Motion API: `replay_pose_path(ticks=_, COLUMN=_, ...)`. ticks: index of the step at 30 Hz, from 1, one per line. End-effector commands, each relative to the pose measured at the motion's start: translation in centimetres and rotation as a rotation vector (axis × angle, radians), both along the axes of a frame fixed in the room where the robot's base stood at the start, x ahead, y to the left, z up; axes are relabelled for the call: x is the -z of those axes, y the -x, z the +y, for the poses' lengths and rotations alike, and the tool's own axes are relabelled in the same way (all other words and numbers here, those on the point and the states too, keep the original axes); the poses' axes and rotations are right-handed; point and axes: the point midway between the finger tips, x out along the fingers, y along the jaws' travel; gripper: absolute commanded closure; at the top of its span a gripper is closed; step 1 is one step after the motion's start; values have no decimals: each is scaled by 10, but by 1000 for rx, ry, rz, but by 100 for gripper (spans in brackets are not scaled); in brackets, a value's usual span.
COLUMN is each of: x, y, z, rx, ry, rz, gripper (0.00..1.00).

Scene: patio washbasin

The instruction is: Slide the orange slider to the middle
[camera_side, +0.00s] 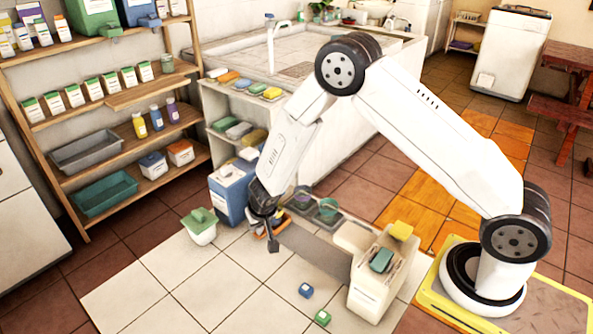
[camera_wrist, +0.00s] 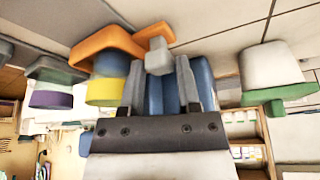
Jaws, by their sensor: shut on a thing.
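An orange piece (camera_side: 262,236), which looks like the slider, shows low beside my gripper (camera_side: 268,220), at the left end of a low grey bench. In the wrist view the orange piece (camera_wrist: 108,45) is a bent bar just left of my fingertips (camera_wrist: 160,68). My fingers are shut on a small grey block (camera_wrist: 158,58), which overlaps the orange piece's right end there. I cannot tell whether the block is joined to the orange piece. The slider's track and its middle are not clear; my gripper hides part of that area.
A blue box (camera_side: 228,193) stands close behind my gripper. A white pot with a green lid (camera_side: 200,230) is to its left.

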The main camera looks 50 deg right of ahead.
Motion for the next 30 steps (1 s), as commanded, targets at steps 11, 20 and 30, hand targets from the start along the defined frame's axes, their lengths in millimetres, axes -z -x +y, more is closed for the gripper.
replay_pose_path(ticks=11, x=-1, y=5, z=-1, rx=6, ry=4, rz=-3, gripper=100)
replay_pose_path(ticks=20, x=-1, y=20, z=-2, rx=6, ry=8, rz=-4, gripper=100)
replay_pose_path(ticks=30, x=-1, y=38, z=-3, rx=8, ry=10, rz=-4, gripper=100)
